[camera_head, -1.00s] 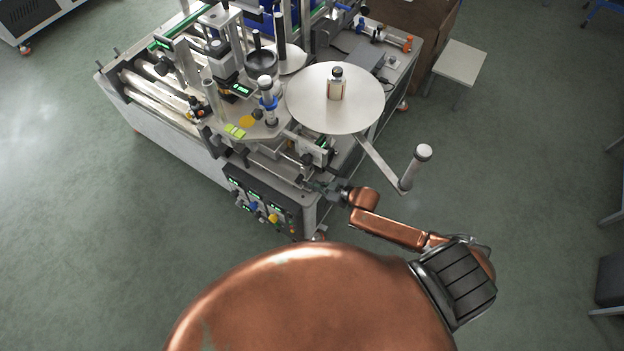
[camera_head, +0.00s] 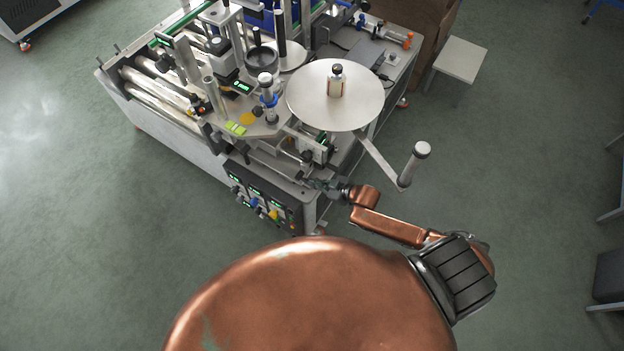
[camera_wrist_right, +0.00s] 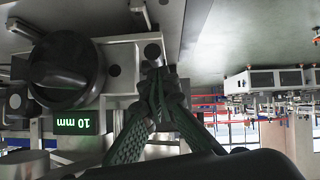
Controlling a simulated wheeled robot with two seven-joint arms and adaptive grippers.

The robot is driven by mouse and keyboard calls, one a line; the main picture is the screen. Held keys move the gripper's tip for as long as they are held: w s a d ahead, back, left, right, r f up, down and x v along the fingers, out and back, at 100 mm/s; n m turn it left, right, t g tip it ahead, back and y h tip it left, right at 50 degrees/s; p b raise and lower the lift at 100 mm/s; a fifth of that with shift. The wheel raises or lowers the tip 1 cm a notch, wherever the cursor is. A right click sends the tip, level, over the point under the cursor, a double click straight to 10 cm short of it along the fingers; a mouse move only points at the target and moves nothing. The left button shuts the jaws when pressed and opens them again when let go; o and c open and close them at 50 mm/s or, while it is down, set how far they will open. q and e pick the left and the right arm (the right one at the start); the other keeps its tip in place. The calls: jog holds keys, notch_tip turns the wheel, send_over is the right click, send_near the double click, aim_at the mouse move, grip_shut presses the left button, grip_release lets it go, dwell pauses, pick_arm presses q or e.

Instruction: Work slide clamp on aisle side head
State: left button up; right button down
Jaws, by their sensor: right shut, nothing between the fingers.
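The labelling head on the near side of the machine (camera_head: 316,148) carries a slide with a large black knob (camera_wrist_right: 68,70) and a green display (camera_wrist_right: 75,122) reading 10 mm, upside down in the right wrist view. A small dark round part (camera_wrist_right: 152,51) sits on a pale metal block beside the knob; I cannot tell for sure that it is the clamp. My right gripper (camera_head: 318,184) is at this head, above the control panel. Its fingertips (camera_wrist_right: 158,78) are together and empty, just by the small dark part; contact is unclear. My left gripper is out of view.
A roller on an arm (camera_head: 415,160) juts out to the right. The control panel (camera_head: 258,200) with knobs lies below left.

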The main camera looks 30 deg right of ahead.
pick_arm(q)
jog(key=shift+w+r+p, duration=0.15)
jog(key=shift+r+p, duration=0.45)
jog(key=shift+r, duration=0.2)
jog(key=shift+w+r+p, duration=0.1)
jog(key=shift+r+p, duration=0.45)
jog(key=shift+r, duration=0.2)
pick_arm(e)
jog(key=v, duration=1.1)
jog(key=shift+s+a, duration=0.2)
jog(key=shift+s, duration=0.05)
